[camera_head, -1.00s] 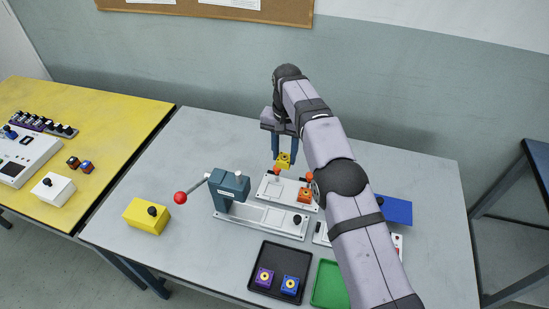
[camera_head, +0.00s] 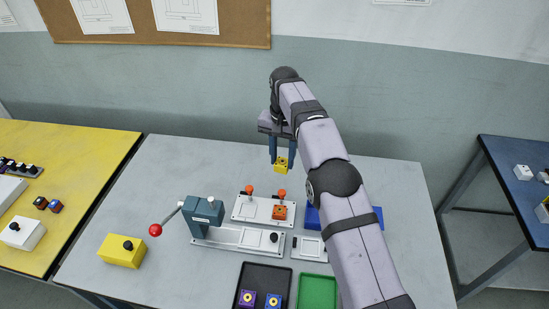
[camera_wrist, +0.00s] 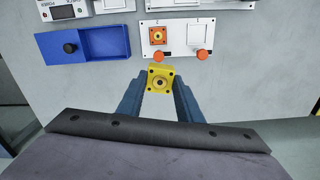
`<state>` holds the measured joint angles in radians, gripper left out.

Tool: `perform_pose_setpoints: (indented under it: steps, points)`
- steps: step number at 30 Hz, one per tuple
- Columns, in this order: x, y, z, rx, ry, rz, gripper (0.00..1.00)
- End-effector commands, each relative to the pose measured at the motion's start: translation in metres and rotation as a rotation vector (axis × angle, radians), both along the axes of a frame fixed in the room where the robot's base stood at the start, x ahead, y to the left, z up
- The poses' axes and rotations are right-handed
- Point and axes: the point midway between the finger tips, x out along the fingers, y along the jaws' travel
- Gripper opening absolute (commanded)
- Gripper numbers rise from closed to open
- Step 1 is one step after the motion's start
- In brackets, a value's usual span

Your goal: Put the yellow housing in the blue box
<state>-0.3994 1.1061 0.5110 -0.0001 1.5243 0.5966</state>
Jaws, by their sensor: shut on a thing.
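The yellow housing (camera_head: 281,166), a small block with a round centre and dark corner holes, is between the fingertips of my gripper (camera_head: 282,161). The gripper is shut on it and holds it in the air behind the white clamp plate; it also shows in the wrist view (camera_wrist: 160,79). The blue box (camera_head: 313,219) is on the table right of that plate, partly hidden by my arm. In the wrist view the blue box (camera_wrist: 103,41) lies at upper left, apart from the housing. It has a black knob on its left part and a recessed right part.
The white plate (camera_head: 246,213) bears two orange-tipped clamps and an orange housing (camera_head: 279,212). A press with a red-balled lever (camera_head: 155,230) stands left of it. A yellow box (camera_head: 122,251), a black tray (camera_head: 265,271) and a green tray (camera_head: 318,290) lie nearer. The back table strip is clear.

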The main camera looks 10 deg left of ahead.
Motion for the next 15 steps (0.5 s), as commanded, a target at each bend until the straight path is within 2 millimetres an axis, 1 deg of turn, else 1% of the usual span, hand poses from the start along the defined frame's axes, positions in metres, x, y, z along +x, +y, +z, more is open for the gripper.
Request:
perform_pose_setpoints:
  steps: [3,5,10,14,15]
  points:
    - [0.0,-0.017,0.008,0.0,0.0,-0.026,0.07]
    - [-0.001,-0.026,0.009,0.0,0.0,-0.041,0.07]
    - [-0.008,-0.059,0.011,0.0,0.0,-0.093,0.07]
    - [-0.016,-0.087,0.006,-0.001,0.001,-0.133,0.07]
    - [-0.02,-0.095,0.001,-0.001,0.002,-0.14,0.07]
